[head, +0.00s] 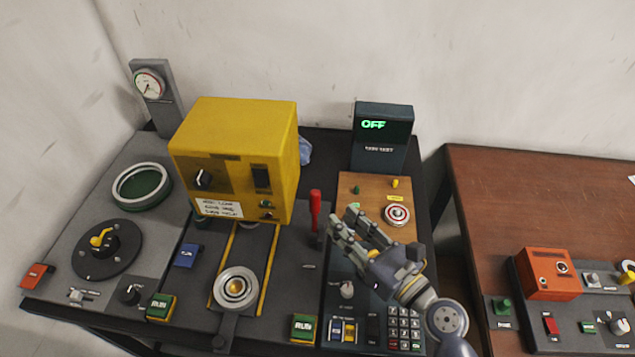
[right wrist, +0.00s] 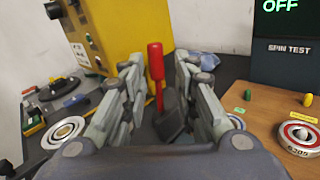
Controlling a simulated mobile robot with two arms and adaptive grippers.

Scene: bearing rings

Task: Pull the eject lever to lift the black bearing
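The eject lever appears to be the upright red-handled lever (head: 315,208) right of the yellow machine; its red grip (right wrist: 155,62) also shows in the right wrist view, above a dark base. My right gripper (head: 347,228) is open, just right of the lever in the head view. In the right wrist view the lever stands between the two spread fingers, without clear contact. I cannot make out a black bearing. A silver ring-shaped part (head: 236,287) sits on the yellow-edged track. My left gripper is not in view.
The yellow machine (head: 235,160) stands left of the lever. A dark spin-test display (head: 383,138) reading OFF is behind a wooden board (head: 375,190) holding a red-and-white ring (head: 396,214). A keypad (head: 403,328) lies below my right gripper. A brown table (head: 530,200) is at right.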

